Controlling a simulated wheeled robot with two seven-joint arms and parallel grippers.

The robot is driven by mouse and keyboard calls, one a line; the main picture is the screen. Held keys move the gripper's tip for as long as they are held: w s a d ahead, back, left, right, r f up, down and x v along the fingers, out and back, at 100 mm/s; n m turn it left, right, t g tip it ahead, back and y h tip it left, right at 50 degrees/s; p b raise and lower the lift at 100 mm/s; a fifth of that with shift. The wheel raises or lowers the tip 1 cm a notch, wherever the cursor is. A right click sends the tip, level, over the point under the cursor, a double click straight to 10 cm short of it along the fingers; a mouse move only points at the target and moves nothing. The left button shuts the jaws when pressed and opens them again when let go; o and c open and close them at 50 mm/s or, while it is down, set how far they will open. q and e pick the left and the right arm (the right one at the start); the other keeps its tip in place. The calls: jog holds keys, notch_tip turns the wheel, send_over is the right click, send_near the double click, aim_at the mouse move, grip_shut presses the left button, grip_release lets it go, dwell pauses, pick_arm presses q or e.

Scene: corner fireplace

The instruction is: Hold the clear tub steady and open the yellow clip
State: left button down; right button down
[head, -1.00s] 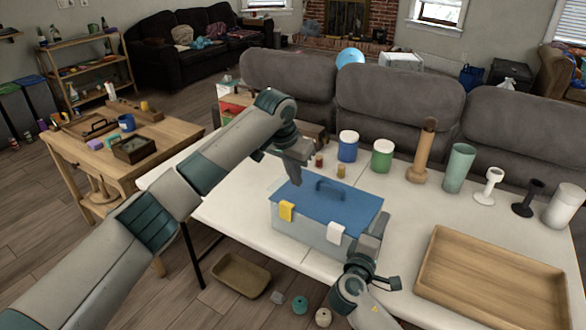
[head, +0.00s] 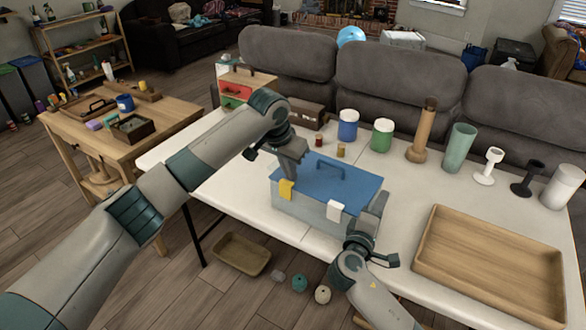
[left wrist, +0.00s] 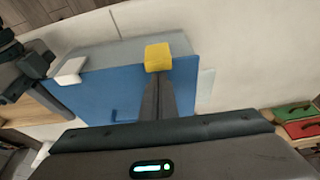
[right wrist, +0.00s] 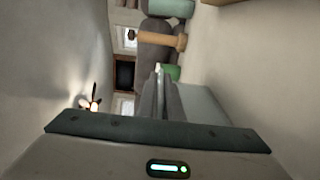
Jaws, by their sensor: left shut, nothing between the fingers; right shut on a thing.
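The clear tub (head: 308,221) stands on the white table with its blue lid (head: 345,189) on. The yellow clip (head: 287,189) is on the lid's front edge at left; it also shows in the left wrist view (left wrist: 158,57). A white clip (head: 334,209) sits farther right on the same edge. My left gripper (head: 289,178) is shut and empty, its tips right at the yellow clip's upper side; I cannot tell whether they touch. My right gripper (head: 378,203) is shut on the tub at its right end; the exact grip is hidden.
A wooden tray (head: 490,270) lies right of the tub. Behind stand a blue-bodied jar (head: 348,125), a green jar (head: 382,135) and two small bottles (head: 319,140). Several cups and holders line the right back. Bare table (head: 240,210) lies left of the tub.

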aim_at(288, 181)
pick_arm(q)
jog(key=shift+s+a+t+h, duration=0.35)
jog(key=shift+s+t+h, duration=0.1)
jog(key=shift+t, duration=0.15)
pick_arm(e)
jog(key=shift+f, duration=0.1)
dwell(0.7)
pick_arm(q)
jog(key=shift+s+a+t+h, duration=0.3)
jog(key=shift+s+t+h, duration=0.15)
jog(key=shift+t, duration=0.15)
jog(key=s+t+h, duration=0.1)
jog(key=s+a+t, duration=0.1)
jog(key=shift+a+f+t+h, duration=0.2)
jog(key=shift+f+t+h, duration=0.15)
jog(key=shift+t+h, duration=0.05)
jog(key=shift+r, duration=0.3)
jog(key=shift+w+d, duration=0.1)
jog(key=shift+w+f, duration=0.1)
jog(key=shift+w+d+f, duration=0.15)
jog(key=shift+w+d, duration=0.3)
jog(key=shift+w, duration=0.1)
